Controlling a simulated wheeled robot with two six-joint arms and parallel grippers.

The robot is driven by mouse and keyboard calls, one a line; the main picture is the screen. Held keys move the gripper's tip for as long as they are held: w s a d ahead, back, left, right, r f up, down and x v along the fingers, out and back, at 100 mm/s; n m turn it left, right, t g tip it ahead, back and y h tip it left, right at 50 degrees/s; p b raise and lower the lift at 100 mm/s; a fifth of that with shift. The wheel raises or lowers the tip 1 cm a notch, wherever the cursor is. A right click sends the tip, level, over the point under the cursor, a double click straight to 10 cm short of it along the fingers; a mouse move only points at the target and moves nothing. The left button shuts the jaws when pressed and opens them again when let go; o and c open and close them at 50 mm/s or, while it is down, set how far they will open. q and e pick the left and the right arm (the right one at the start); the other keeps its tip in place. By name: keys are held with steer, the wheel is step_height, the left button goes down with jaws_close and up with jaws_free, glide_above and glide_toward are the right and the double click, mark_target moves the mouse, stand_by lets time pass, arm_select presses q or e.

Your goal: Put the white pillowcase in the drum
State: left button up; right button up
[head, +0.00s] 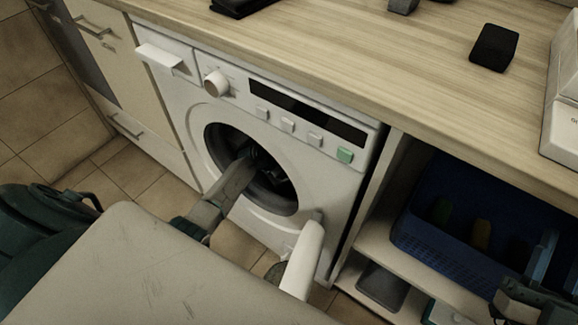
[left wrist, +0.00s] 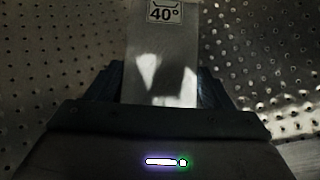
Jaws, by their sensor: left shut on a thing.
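The washing machine (head: 240,115) is white, and its round drum opening (head: 279,202) is dark. My left arm reaches through the opening, so the left gripper is mostly hidden in the head view. In the left wrist view the perforated metal drum wall (left wrist: 45,70) surrounds my left gripper (left wrist: 160,85). It is shut on a flat pale piece marked 40° (left wrist: 160,50), which looks like the pillowcase with its care label. The rest of the cloth is hidden. My right gripper (head: 548,268) is at the lower right, near the blue basket, partly cut off.
The open machine door (head: 303,260) stands out at the opening's lower right, close to my left arm. The wooden counter (head: 380,60) runs above the machine. A blue basket (head: 420,235) sits on the shelf at right. A pale scratched surface (head: 150,270) fills the lower left.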

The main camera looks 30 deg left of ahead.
arm_select(q)
steer(key=shift+f, duration=0.25)
steer(key=o, duration=1.2)
steer(key=shift+o, duration=0.2)
arm_select(e)
steer(key=shift+s+r+n+t+y, duration=0.15)
steer(key=shift+s+r+t, duration=0.2)
steer(key=shift+r, duration=0.2)
steer(key=shift+s+r+n+t+y, duration=0.2)
steer(key=shift+r+t, duration=0.15)
steer(key=shift+r, duration=0.15)
steer(key=shift+w, duration=0.1)
